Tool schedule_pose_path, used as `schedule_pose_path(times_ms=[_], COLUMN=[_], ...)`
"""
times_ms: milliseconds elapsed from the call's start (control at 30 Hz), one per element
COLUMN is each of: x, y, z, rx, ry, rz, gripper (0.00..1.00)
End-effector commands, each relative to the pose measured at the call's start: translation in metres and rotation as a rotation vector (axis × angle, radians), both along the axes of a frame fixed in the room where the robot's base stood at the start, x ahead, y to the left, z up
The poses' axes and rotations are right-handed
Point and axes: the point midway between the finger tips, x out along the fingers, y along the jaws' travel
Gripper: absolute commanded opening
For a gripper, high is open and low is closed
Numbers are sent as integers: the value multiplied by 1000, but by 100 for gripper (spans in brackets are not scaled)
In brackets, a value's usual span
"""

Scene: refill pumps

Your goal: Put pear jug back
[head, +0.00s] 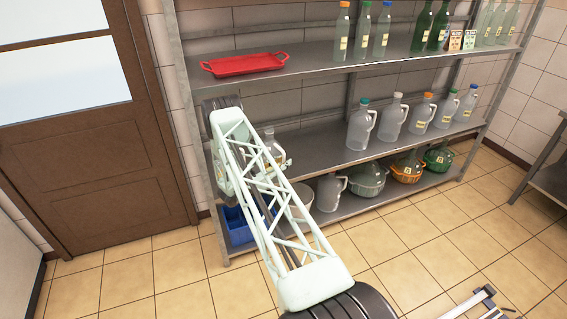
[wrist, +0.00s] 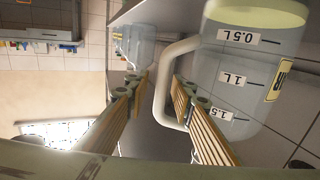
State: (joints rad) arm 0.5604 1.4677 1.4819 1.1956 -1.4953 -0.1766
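A clear jug with a looped handle (wrist: 160,98) fills the right of the wrist view, which is upside down. Its body (wrist: 225,70) has volume marks, a yellow label too cut off to read, and pale yellow-green liquid. I cannot tell whether it is the pear jug. My gripper (wrist: 159,90) has its fingers apart, one on each side of the handle, with the right finger close to it. In the head view a jug (head: 272,147) shows at the left of the middle shelf, partly hidden by my arm.
Several jugs with coloured caps (head: 392,118) stand farther right on the middle shelf (head: 322,151). A red tray (head: 245,64) and bottles are on the shelf above. A blue crate (head: 236,228) and basketed demijohns (head: 406,167) are below. The middle shelf left of those jugs has free room.

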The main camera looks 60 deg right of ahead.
Motion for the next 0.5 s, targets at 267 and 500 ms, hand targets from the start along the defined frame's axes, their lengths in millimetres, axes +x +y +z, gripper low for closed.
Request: schedule_pose_path(times_ms=[267,500], x=[0,5], y=[0,26], z=[4,3], rx=[0,0], ry=[0,1], rz=[0,2], gripper=[23,23])
